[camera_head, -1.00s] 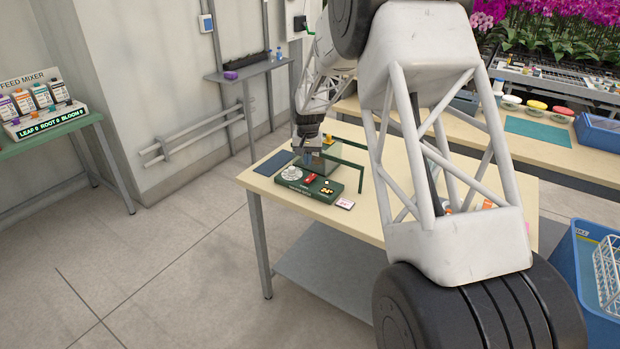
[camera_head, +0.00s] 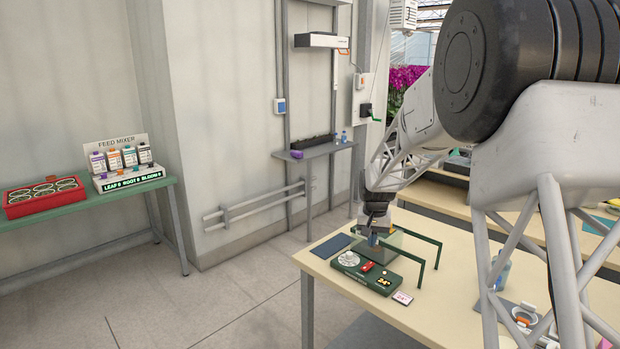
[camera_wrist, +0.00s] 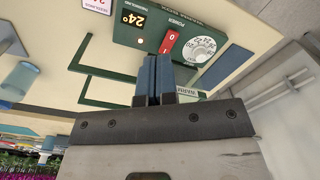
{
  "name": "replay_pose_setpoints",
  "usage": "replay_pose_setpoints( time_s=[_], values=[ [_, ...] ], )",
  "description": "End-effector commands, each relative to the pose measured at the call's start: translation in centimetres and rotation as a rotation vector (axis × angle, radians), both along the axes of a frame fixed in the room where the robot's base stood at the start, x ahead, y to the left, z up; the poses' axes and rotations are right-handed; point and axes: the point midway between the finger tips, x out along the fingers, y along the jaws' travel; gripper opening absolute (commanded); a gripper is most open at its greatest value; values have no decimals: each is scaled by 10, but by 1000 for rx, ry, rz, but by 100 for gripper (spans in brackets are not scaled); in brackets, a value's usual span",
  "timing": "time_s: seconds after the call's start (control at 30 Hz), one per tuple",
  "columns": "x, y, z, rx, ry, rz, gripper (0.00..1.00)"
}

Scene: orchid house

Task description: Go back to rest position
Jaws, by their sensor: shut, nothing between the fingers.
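My gripper (camera_head: 373,240) hangs over the far left part of the pale table, just behind a dark green control box (camera_head: 362,272). In the wrist view its two blue fingers (camera_wrist: 152,62) are shut together with nothing between them. The box carries a white dial (camera_wrist: 199,49), a red rocker switch (camera_wrist: 169,42) and a lit display reading 24° (camera_wrist: 134,18). In the wrist view the fingertips appear in front of the box near the switch; I cannot tell whether they touch it.
A green frame (camera_head: 420,243) stands right of my gripper. A dark blue mat (camera_head: 333,246) lies left of it. A small card (camera_head: 403,297) lies by the box. A feed mixer (camera_head: 128,170) and red tray (camera_head: 45,195) stand on a green bench at left. Floor between is clear.

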Motion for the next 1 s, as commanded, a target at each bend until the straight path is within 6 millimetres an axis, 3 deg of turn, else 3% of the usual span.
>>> replay_pose_setpoints(
  time_s=[0.1, 0.4, 0.7, 1.0],
  values=[
    [-27, 1, 24, -2, -14, 11, 0],
    [-96, 2, 70, -4, -42, 41, 0],
    [-169, 4, 105, -8, -70, 71, 0],
    [-245, 6, 128, -13, -99, 101, 0]
  ],
)
